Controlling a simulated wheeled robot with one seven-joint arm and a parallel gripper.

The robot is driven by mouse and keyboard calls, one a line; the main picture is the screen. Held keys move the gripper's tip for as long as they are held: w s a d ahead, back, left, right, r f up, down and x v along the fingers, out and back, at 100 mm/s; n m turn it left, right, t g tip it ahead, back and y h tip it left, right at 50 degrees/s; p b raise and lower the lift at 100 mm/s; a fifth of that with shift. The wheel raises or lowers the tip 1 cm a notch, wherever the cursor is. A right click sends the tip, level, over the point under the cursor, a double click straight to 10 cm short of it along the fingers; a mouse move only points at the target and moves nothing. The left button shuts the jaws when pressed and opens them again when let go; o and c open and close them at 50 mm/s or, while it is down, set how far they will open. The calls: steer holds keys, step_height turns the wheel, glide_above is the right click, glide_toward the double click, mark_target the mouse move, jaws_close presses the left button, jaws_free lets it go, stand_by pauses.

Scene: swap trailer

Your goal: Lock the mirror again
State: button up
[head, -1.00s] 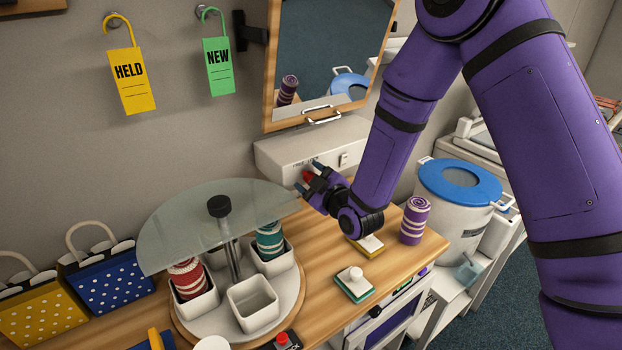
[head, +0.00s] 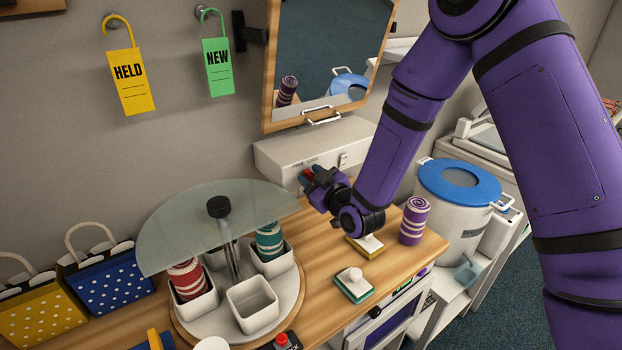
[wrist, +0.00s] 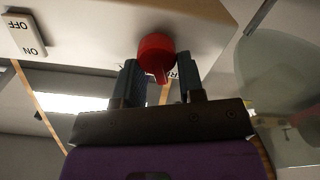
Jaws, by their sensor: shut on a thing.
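The mirror (head: 330,45) in its wooden frame hangs on the wall above a white box (head: 275,152). A metal handle (head: 323,118) sits at its lower edge. A red knob (head: 306,174) is on the white box, with small lettering above it that is hard to read. In the wrist view the red knob (wrist: 155,50) shows a narrow ridge. My gripper (head: 311,180) is at the box front, its two blue-grey fingers shut on the knob from both sides. The wrist view shows my gripper (wrist: 161,78) close up; part of the lettering is hidden.
A rocker switch (wrist: 26,36) marked ON and OFF is on the same box. A purple rolled towel (head: 414,220) and a green-based block (head: 354,284) stand on the wooden counter (head: 325,250).

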steer(key=m, duration=0.4)
steer(key=d+m, duration=0.1)
steer(key=m, duration=0.1)
steer(key=shift+w+m, duration=0.25)
steer(key=shift+m, duration=0.05)
steer(key=m, duration=0.5)
steer(key=shift+w+d+f, duration=0.15)
steer(key=shift+m, duration=0.4)
steer(key=o, duration=0.9)
steer(key=v, duration=1.1)
steer(key=shift+w, duration=0.1)
